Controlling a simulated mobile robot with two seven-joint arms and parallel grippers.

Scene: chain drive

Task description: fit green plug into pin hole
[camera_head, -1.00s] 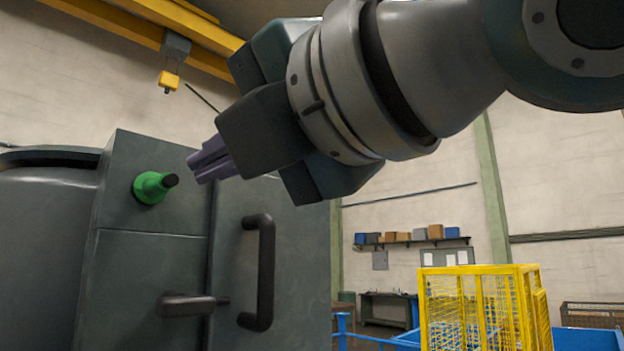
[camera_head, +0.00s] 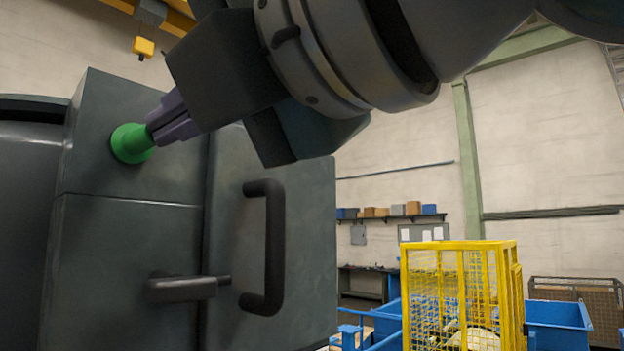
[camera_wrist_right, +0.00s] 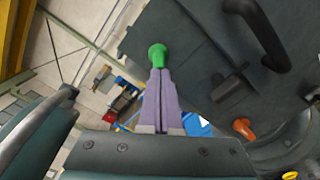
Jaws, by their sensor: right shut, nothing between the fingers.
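The green plug (camera_head: 132,143) sits on the upper front face of the dark grey cabinet, with a round flange against the panel. It also shows just beyond the fingertips in the right wrist view (camera_wrist_right: 157,55). My right gripper (camera_head: 160,122) has its purple fingers closed together, pointing at the plug's outer end. The fingertips overlap that end in the head view, hiding its black tip. Nothing is between the fingers, and I cannot tell whether they touch the plug. No empty pin hole can be made out. My left gripper is out of view.
The cabinet has a dark door handle (camera_head: 268,245) and a lever (camera_head: 185,288) below the plug. An orange cone-shaped part (camera_wrist_right: 243,128) shows in the right wrist view. A yellow mesh cage (camera_head: 462,300) and a blue bin (camera_head: 560,325) stand at the right.

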